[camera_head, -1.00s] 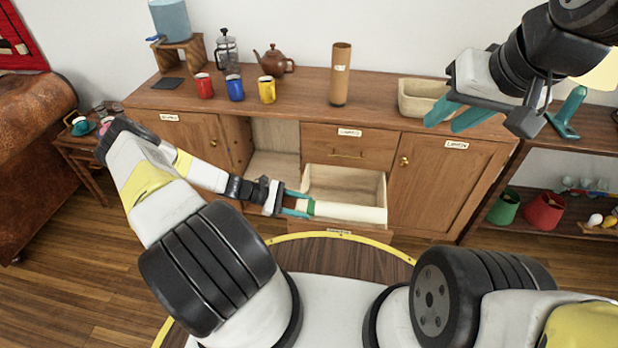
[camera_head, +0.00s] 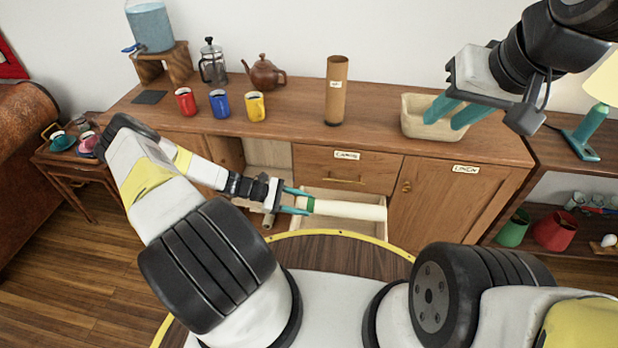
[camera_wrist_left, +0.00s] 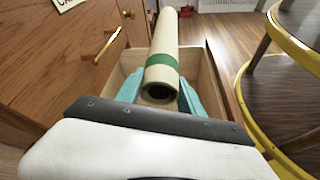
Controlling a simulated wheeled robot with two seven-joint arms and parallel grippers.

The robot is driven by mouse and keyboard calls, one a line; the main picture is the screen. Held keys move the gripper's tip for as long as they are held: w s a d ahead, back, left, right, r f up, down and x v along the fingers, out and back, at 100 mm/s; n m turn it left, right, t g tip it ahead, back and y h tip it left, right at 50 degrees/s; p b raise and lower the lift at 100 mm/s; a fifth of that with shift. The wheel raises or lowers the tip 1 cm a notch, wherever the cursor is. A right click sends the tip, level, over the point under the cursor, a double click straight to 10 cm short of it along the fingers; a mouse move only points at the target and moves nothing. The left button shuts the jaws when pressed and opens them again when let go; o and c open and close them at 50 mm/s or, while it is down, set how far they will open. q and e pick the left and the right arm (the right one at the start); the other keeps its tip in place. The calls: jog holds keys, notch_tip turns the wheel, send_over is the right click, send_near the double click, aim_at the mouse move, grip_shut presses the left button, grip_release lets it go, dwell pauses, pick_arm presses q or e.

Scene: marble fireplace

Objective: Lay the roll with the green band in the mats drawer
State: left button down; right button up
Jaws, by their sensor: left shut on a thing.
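The cream roll with the green band (camera_head: 350,209) is held near its left end by my left gripper (camera_head: 301,203). The gripper's teal fingers are shut on it close to the green band. In the left wrist view the roll (camera_wrist_left: 166,50) points away from me, its hollow near end between the fingers (camera_wrist_left: 160,95). The open lower drawer (camera_head: 384,228) lies beneath the roll; the roll appears above its interior, and I cannot tell whether it touches the drawer. The drawer's label is not readable. My right gripper (camera_head: 458,113) is empty, fingers apart, above the cabinet top near a cream bin.
The cabinet top (camera_head: 290,120) carries mugs, a teapot (camera_head: 266,74), a French press (camera_head: 212,62), a brown tube (camera_head: 337,90) and the cream bin (camera_head: 412,117). A closed drawer (camera_head: 345,170) is above the open one. A yellow-rimmed round base (camera_head: 325,234) is close in front.

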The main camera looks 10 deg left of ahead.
pick_arm(q)
notch_tip(320, 180, down, 8)
jog(key=shift+r, duration=0.2)
dwell(0.4)
jog(key=c, duration=0.7)
grip_release()
jog(key=shift+o, duration=0.2)
jog(key=v, duration=0.7)
jog(key=shift+a, duration=0.35)
jog(key=shift+r, duration=0.15)
